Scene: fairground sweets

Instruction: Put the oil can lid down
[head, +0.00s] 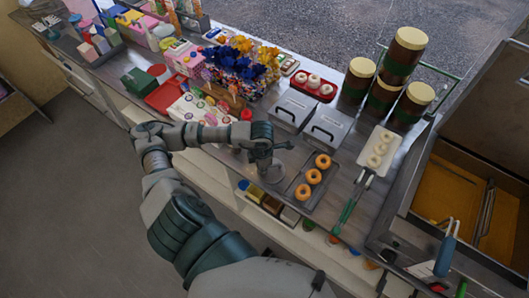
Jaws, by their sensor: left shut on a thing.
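My left gripper (266,152) is over the counter's front part, just left of a dark tray of glazed doughnuts and in front of two grey metal boxes. It is shut on a small grey thing, which I take to be the oil can lid; the fingers hide most of it. A round grey metal shape (272,174) shows right below the gripper; I cannot tell whether it touches the fingers. My right gripper is not in view.
The doughnut tray (326,188) is close on the right. The grey boxes (325,129) stand behind. Brown jars with cream lids (411,38) stand at the back right. A red tray (165,96) and sweets crowd the left. The counter's front edge is near.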

